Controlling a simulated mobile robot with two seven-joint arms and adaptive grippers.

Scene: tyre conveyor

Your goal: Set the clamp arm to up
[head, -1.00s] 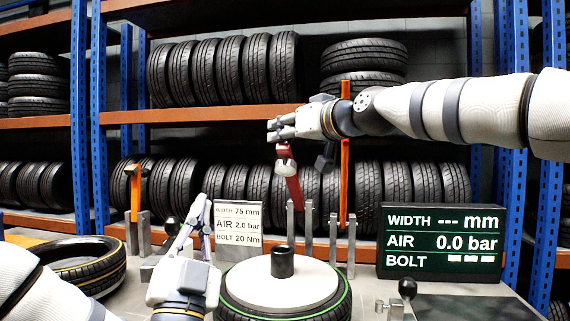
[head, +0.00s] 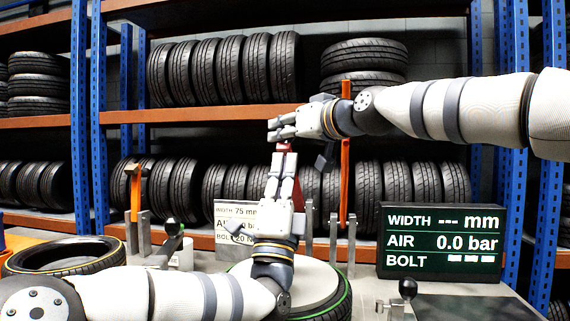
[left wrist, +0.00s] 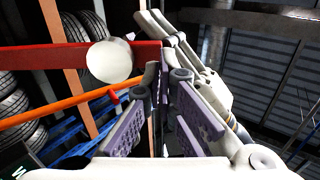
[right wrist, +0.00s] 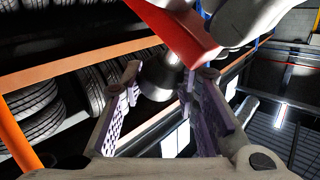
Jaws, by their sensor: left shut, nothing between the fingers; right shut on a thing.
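My left gripper (head: 285,160) is shut and empty, just below and in front of the right one, hiding most of the arm. Whether its fingers touch the arm is unclear.
A tyre with a white disc (head: 315,280) lies below my left gripper. A loose tyre (head: 65,256) lies at left. An orange post (head: 345,180) and grey uprights (head: 332,232) stand close by. The dark display (head: 440,242) is at right, the tyre rack behind.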

